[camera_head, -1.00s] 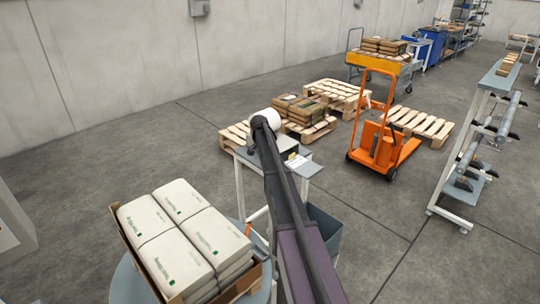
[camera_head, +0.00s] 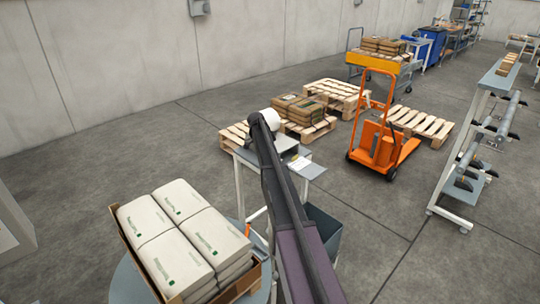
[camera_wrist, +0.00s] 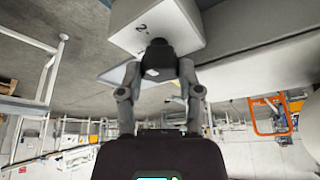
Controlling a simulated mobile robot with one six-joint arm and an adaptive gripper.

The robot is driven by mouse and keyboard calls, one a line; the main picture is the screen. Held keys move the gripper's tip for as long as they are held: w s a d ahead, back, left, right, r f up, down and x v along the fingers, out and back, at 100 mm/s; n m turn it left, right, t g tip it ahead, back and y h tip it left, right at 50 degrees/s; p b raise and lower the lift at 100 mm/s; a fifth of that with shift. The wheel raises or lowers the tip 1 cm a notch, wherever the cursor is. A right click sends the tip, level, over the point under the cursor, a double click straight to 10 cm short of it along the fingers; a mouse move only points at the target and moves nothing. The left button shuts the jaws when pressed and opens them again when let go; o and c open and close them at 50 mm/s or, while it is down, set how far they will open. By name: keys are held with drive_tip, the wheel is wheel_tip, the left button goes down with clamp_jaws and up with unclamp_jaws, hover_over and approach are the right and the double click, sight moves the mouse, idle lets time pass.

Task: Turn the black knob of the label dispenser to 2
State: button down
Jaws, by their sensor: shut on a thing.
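The label dispenser (camera_head: 289,145) is a pale grey box on a small table, partly hidden by my arm in the head view. In the wrist view its light face (camera_wrist: 178,20) fills the top, with a printed "2" (camera_wrist: 141,27) left of the knob. The black knob (camera_wrist: 158,52) sits on that face. My gripper (camera_wrist: 160,68) is shut on the knob, one finger on each side. The fingertips hide part of the knob, and I cannot tell where its pointer stands. My gripper is hidden in the head view.
The small grey table (camera_head: 313,172) carries a pale sheet (camera_head: 299,162), and a white roll (camera_head: 269,116) shows beside my arm. A grey bin (camera_head: 325,228) stands below. A carton of white sacks (camera_head: 254,277) is front left. An orange stacker (camera_head: 375,145) stands behind right, with open floor before it.

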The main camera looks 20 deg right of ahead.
drive_tip(key=shift+s, duration=0.35)
drive_tip(key=shift+c, duration=1.3)
unclamp_jaws()
drive_tip(key=shift+r, duration=0.1)
drive_tip(key=shift+w, duration=0.15)
drive_tip(key=shift+w, duration=0.1)
